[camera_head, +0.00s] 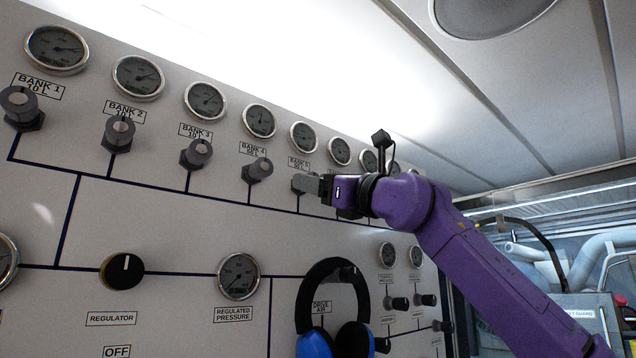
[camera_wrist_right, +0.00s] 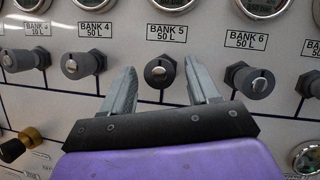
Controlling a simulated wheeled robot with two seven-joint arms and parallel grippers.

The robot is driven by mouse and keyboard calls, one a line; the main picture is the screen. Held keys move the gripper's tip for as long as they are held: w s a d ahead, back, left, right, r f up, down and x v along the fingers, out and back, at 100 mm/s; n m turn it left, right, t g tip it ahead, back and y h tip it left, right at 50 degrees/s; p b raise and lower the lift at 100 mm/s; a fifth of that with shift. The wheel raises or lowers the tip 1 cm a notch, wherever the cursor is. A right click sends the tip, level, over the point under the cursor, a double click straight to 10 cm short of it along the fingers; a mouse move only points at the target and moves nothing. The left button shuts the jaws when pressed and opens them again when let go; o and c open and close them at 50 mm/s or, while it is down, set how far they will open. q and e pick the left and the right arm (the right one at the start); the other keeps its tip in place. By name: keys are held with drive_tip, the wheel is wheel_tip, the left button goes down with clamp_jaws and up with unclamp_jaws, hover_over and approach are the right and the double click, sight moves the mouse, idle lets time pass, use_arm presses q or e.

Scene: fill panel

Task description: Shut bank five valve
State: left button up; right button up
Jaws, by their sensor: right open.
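The bank five valve is a dark grey knob (camera_wrist_right: 160,72) under the "BANK 5 50 L" label (camera_wrist_right: 167,33) in the right wrist view. In that view my right gripper (camera_wrist_right: 163,82) is open, with one finger on each side of the knob. I cannot tell whether the fingers touch it. In the head view my purple right arm reaches in from the right, and the right gripper (camera_head: 305,184) is at the panel below the bank 5 label (camera_head: 299,164). It hides the knob there. My left gripper is in neither view.
The bank 4 knob (camera_wrist_right: 83,66) and bank 6 knob (camera_wrist_right: 254,82) flank the gripper closely. A row of gauges (camera_head: 259,120) runs above. Blue and black headphones (camera_head: 315,344) hang on the panel below the arm, near the regulated pressure gauge (camera_head: 238,276).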

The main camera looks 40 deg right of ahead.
drive_tip(key=b+v, duration=0.6)
drive_tip(key=v, duration=0.4)
drive_tip(key=shift+s, duration=0.2)
drive_tip(key=shift+f, duration=0.15)
drive_tip(key=shift+d, duration=0.1)
